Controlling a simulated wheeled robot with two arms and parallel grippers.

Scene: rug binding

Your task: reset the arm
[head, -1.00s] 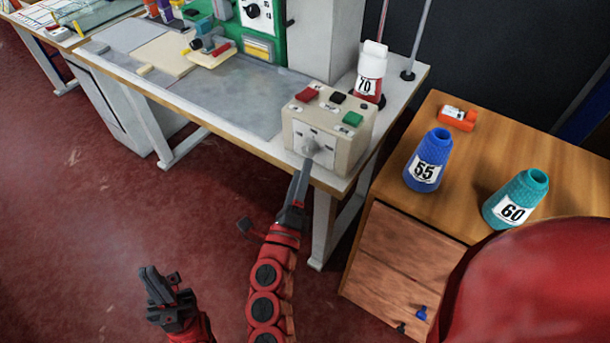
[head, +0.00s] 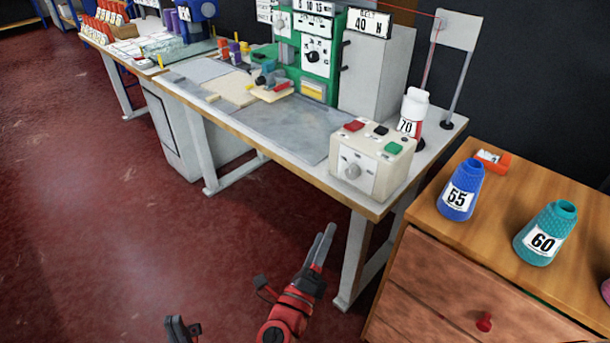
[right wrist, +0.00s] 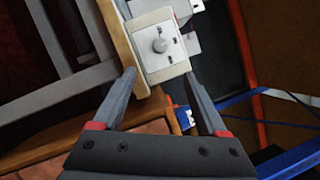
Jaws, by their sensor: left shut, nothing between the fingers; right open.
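My right gripper (head: 324,240) is in front of the sewing table, low and apart from the beige control box (head: 398,178). Red, black and green buttons are on top of the box. My left gripper (head: 176,326) is shut and empty at the bottom edge, mostly cut off by the frame.
The table (head: 270,147) carries a green machine (head: 317,72) and a white-and-red cone marked 70 (head: 412,108). Red floor at left is clear.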

